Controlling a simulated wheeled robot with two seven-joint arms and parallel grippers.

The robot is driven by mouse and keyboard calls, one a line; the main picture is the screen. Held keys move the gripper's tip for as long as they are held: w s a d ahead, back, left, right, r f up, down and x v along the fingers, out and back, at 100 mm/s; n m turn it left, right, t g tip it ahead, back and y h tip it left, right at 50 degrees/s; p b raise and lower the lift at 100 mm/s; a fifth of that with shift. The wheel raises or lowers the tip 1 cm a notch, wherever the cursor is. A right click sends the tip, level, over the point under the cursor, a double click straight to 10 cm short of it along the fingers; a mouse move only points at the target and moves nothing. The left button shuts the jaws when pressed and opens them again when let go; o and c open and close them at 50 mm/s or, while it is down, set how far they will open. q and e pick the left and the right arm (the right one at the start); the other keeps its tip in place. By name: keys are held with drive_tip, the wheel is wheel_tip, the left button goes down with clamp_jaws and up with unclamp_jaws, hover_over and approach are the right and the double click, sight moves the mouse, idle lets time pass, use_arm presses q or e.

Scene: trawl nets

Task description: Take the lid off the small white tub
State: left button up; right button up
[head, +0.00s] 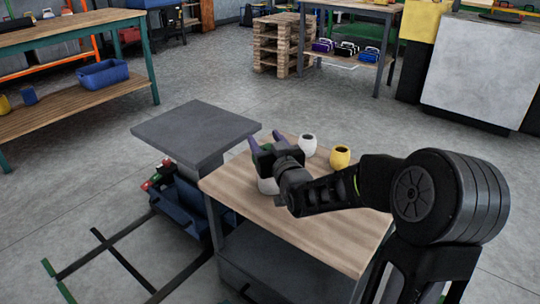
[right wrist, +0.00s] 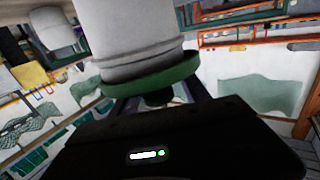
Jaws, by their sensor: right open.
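The small white tub (head: 267,187) stands on the wooden top of a cart, mostly hidden behind my right gripper in the head view. In the right wrist view the tub (right wrist: 115,38) appears upside down, with a green lid (right wrist: 155,79) on it and a dark knob (right wrist: 157,97) on the lid. My right gripper (head: 266,143) is open at the lid. In the right wrist view its fingers (right wrist: 156,100) stand on either side of the knob. I cannot tell whether they touch it. My left gripper is not in view.
A white pot (head: 308,146) and a yellow pot (head: 340,158) stand close by on the cart top (head: 330,232). A grey platform (head: 197,130) is beside the cart at the left. A workbench (head: 75,95) with a blue bin (head: 103,75) is farther left. Open floor lies behind.

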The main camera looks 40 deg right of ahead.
drive_tip(key=shift+c, duration=0.4)
clamp_jaws()
idle(0.4)
